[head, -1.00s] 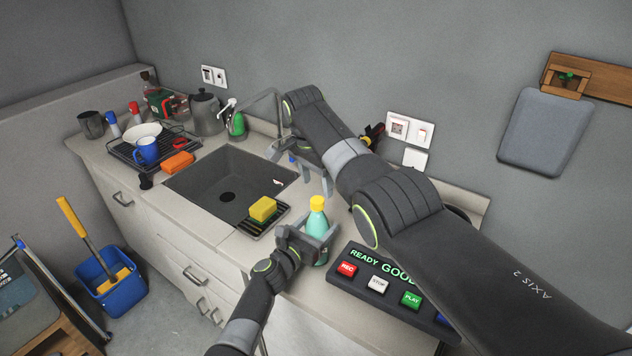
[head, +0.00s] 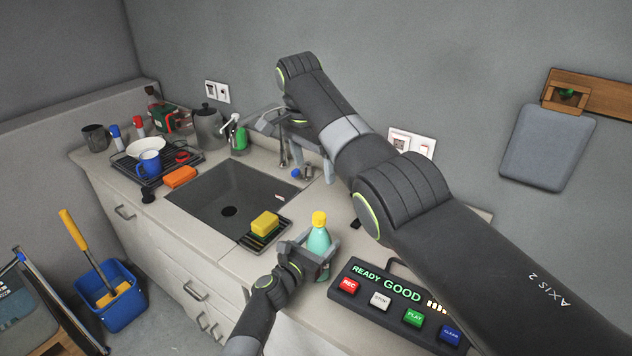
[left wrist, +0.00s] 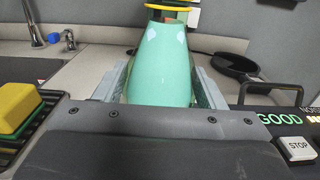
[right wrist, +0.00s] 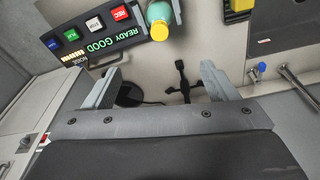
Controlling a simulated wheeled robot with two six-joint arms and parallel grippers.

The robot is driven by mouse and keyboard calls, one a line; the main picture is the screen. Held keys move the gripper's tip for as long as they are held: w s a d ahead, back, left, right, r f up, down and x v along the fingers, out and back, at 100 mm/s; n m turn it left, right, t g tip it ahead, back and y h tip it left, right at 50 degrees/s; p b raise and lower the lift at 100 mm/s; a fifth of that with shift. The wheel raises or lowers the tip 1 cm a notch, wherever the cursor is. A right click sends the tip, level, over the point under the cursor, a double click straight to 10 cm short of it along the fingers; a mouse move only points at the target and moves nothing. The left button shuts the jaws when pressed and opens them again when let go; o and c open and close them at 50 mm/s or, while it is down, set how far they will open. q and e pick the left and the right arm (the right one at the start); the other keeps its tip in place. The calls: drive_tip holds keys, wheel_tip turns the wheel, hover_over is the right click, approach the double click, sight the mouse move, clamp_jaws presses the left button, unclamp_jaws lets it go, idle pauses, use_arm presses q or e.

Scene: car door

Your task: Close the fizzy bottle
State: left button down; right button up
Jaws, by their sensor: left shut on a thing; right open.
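The fizzy bottle (head: 318,241) is teal with a yellow top (head: 319,218) and stands upright on the counter's front part. My left gripper (head: 318,264) is shut around its body. I cannot tell how firmly the top sits. My right gripper (head: 297,140) is open and empty, behind and above the bottle, near the tap. In the right wrist view the bottle (right wrist: 159,12) lies beyond the open fingers (right wrist: 158,85), apart from them.
The button panel (head: 400,300) is right of the bottle. The sponge (head: 265,223) and sink (head: 215,196) are to its left. A black pan (left wrist: 236,66) lies behind it. The tap (head: 283,150) is close to my right gripper. A dish rack (head: 185,165) stands farther left.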

wheel_tip(320, 180, up, 2)
drive_tip(key=shift+s+a+r, duration=0.15)
drive_tip(key=shift+r, duration=0.1)
use_arm(q)
drive_tip(key=shift+c, duration=1.2)
unclamp_jaws()
drive_tip(key=shift+s+a, duration=0.3)
drive_tip(key=shift+s, duration=0.05)
drive_tip(key=p+v, duration=0.1)
drive_tip(key=v, duration=1.5)
drive_tip(key=shift+s+a+p, duration=0.15)
drive_tip(key=shift+s+p, duration=0.05)
drive_tip(key=shift+p, duration=0.1)
use_arm(e)
drive_tip(key=shift+r, duration=0.75)
